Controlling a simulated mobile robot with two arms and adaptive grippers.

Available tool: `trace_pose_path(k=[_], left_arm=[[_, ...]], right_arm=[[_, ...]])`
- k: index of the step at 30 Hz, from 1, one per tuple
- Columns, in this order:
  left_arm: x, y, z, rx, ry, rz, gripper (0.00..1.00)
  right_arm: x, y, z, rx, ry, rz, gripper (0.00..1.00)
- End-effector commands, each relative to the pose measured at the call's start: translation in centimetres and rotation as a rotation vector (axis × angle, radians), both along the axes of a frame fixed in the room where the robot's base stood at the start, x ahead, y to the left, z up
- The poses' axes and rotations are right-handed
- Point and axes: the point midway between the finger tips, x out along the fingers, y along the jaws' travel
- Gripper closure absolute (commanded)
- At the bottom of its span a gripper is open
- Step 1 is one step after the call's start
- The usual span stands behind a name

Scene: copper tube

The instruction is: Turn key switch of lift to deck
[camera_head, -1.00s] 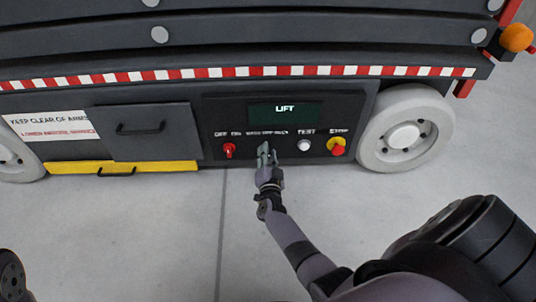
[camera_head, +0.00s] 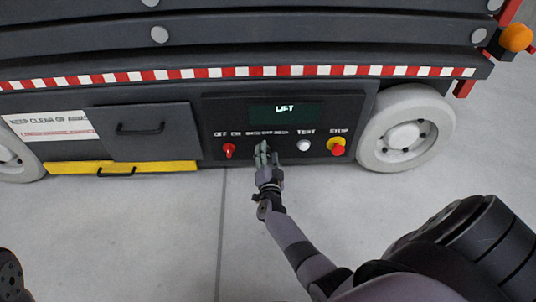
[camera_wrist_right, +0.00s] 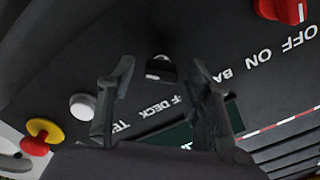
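The key switch (camera_wrist_right: 160,69) is a small round switch with a silvery middle, set in the dark control panel, between the lettering for base and deck in the right wrist view. In the head view my right gripper (camera_head: 266,152) covers it. In the right wrist view my right gripper (camera_wrist_right: 163,78) is open, with one finger on each side of the switch and visible gaps. Whether a fingertip touches it or the panel cannot be told. The switch's exact setting is unclear. My left gripper is not in view.
The panel (camera_head: 222,112) also carries a screen (camera_head: 285,114) reading LIFT, a red off/on switch (camera_head: 229,150), a white test button (camera_head: 303,145) and a red stop button (camera_head: 338,149) on yellow. A wheel (camera_head: 405,135) stands to the right. The floor in front is clear.

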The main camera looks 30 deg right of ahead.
Motion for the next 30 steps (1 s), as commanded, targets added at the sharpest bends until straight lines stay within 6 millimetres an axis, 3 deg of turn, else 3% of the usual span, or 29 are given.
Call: trace_pose_path(k=[10, 22, 30], left_arm=[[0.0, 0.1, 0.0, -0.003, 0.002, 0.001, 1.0], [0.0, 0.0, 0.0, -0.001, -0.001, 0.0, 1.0], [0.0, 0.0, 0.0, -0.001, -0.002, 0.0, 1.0]], right_arm=[[-0.3, 0.2, 0.0, -0.001, 0.001, 0.0, 0.52], [-5.4, 3.3, -0.1, 0.001, 0.002, -0.001, 0.52], [-6.4, 3.9, 0.0, -0.001, 0.0, -0.001, 0.52]])
